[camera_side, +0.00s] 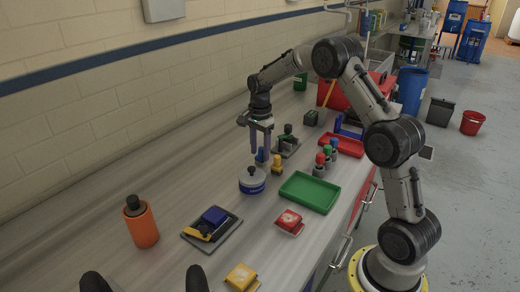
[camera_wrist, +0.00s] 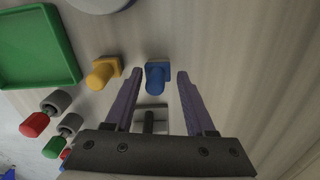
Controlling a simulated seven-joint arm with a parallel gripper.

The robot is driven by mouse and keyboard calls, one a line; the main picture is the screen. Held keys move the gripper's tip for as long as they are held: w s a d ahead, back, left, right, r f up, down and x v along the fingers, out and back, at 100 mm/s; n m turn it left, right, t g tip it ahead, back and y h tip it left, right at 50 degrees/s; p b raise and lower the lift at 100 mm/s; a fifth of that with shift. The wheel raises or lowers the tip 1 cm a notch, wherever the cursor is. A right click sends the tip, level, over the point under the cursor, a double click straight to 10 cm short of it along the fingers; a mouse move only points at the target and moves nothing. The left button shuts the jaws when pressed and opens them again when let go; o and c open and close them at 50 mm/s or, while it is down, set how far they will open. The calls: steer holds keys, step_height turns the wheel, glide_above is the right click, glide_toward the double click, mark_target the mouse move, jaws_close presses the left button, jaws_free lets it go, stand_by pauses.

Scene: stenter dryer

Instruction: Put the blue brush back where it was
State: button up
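A small blue piece with a rounded knob and a square base, likely the blue brush, stands on the bench; it shows in the wrist view (camera_wrist: 157,76) and partly in the side view (camera_side: 260,156). My gripper (camera_side: 261,154) points down at it. In the wrist view my gripper (camera_wrist: 159,76) is open, with one finger on each side of the blue piece and a gap on both sides. I cannot tell how far down the fingers reach along it. A similar yellow piece (camera_side: 277,164) stands close beside it, outside the fingers.
A round white-and-blue container (camera_side: 252,184) stands nearby. A green tray (camera_side: 310,192), a red tray (camera_side: 342,145) and several coloured-top bottles (camera_side: 320,166) are to the right. A grey block with a black handle (camera_side: 287,140) lies behind. An orange bottle (camera_side: 141,226) stands at the front left.

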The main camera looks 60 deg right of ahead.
mark_target(260, 148)
step_height(260, 148, up, 11)
steer(key=s+a+r+n+t, duration=0.1)
steer(key=s+a+r+n, duration=0.3)
steer(key=s+a+r, duration=0.15)
steer(key=s+a+r+n+t, duration=0.2)
steer(key=s+a+r+n, duration=0.2)
steer(key=s+a+n, duration=0.3)
steer(key=s+a+f+n+t, duration=0.1)
steer(key=s+a+n, duration=0.1)
steer(key=s, duration=0.4)
steer(key=s+a+f+n, duration=0.2)
steer(key=s+n, duration=0.2)
steer(key=s, duration=0.1)
steer(key=s+a+f+n+t, duration=0.1)
steer(key=s+a+f+n, duration=0.1)
steer(key=s, duration=0.4)
steer(key=shift+s+f+n+t, duration=0.2)
steer(key=shift+s+n+t, duration=0.1)
steer(key=shift+n, duration=0.1)
